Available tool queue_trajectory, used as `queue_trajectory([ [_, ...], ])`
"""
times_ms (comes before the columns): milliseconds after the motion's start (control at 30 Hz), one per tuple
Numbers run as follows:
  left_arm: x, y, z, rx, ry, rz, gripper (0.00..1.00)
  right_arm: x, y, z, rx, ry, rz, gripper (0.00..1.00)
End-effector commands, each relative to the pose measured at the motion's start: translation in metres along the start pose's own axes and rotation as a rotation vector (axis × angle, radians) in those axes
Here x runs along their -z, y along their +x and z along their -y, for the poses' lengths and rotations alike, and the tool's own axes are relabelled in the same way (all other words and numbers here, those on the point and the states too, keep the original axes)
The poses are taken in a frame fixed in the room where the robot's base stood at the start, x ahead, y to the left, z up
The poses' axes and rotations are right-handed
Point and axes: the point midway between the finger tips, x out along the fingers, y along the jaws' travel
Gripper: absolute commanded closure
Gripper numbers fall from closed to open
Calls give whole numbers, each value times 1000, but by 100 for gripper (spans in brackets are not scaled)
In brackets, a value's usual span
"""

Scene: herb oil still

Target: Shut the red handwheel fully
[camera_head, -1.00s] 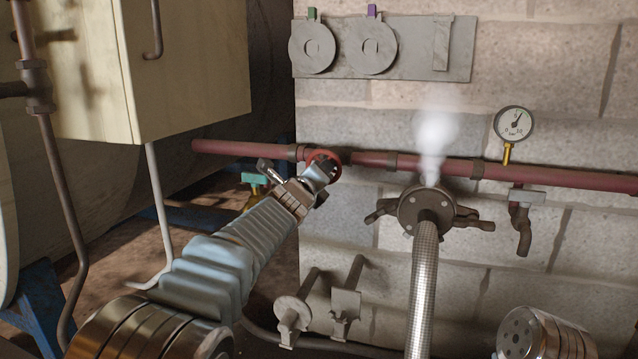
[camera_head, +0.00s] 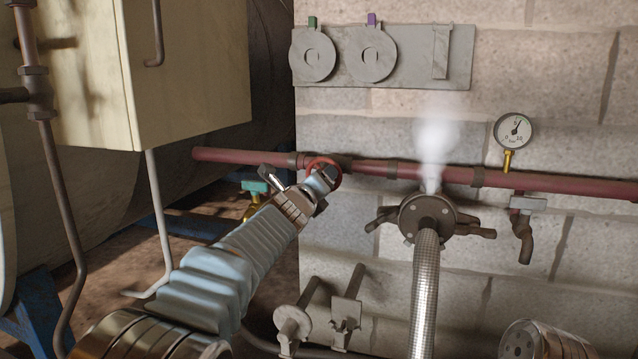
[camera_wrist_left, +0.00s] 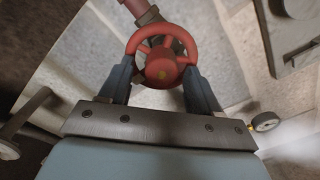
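The red handwheel (camera_head: 334,165) sits on the red pipe in the head view. My left gripper (camera_head: 321,177) is at the wheel. In the wrist view the fingers of this gripper (camera_wrist_left: 160,78) lie on opposite sides of the rim and appear to touch it. The gripper's fingers hide part of the wheel in the head view. My right gripper is out of view.
A pressure gauge (camera_head: 514,130) stands on the red pipe (camera_head: 570,183) at right. White vapour (camera_head: 436,150) rises above a clamped flange (camera_head: 428,217) with a braided hose. A teal-handled valve (camera_head: 254,187) is just left of my left gripper. A pale cabinet (camera_head: 185,65) hangs at upper left.

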Motion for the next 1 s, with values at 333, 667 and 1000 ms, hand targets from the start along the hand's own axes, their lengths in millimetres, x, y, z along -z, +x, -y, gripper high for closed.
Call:
queue_trajectory([
  [333,2,-16,1,4,-1,1,37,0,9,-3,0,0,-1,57],
  [667,2,-87,2,5,-4,-3,37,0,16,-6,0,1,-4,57],
  [1000,0,-132,1,2,1,-1,37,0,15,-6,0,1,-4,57],
])
